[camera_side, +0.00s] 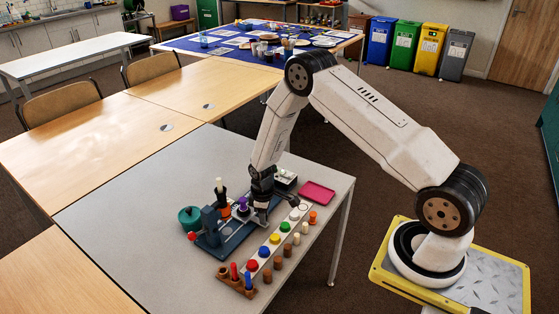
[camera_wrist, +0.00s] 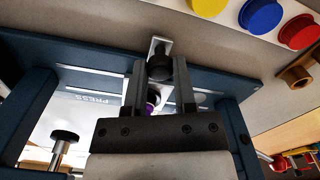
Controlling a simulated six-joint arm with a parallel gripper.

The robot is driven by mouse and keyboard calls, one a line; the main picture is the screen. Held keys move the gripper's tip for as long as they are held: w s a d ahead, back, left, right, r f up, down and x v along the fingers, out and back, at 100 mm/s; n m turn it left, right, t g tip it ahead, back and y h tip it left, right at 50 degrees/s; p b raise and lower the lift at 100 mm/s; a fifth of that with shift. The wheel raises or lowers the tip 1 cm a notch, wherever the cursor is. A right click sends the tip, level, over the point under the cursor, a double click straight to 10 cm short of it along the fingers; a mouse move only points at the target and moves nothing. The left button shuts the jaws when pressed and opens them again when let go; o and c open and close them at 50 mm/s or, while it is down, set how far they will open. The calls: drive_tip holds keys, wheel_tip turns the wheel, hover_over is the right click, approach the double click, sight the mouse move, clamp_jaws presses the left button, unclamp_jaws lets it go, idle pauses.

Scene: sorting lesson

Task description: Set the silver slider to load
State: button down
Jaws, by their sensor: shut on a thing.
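The silver slider (camera_wrist: 160,43) shows in the wrist view as a pale metal piece with a dark knob, on a dark blue panel (camera_wrist: 215,68). My gripper (camera_wrist: 161,72) has its two fingers on either side of the knob and is shut on it. In the side view my gripper (camera_side: 262,214) reaches down to the panel on the grey table, and the arm hides the slider there. The word PRESS is readable on a pale plate (camera_wrist: 88,98) of the panel. I cannot read a load mark in either view.
A white strip with several coloured round pieces (camera_side: 264,251) lies close along the panel's front side. A green round thing (camera_side: 190,217) stands at the panel's left. A pink tray (camera_side: 318,191) lies right. The table's left is clear.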

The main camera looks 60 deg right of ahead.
drive_tip(key=shift+c, duration=2)
unclamp_jaws()
drive_tip(key=shift+r, duration=3.9)
drive_tip(key=shift+r, duration=0.1)
drive_tip(key=shift+s+a+r, duration=0.1)
drive_tip(key=shift+a+r, duration=0.1)
drive_tip(key=shift+r, duration=0.05)
drive_tip(key=s+a+r+m+t, duration=0.1)
drive_tip(key=s+a+r+m, duration=0.1)
drive_tip(key=s+a+r, duration=0.2)
drive_tip(key=s+a+r+m+t, duration=0.1)
drive_tip(key=s+a+r, duration=0.4)
drive_tip(key=s+r, duration=0.6)
drive_tip(key=shift+s+a+r+m+t, duration=0.25)
drive_tip(key=shift+a+r+m+t, duration=0.05)
drive_tip(key=shift+m, duration=0.5)
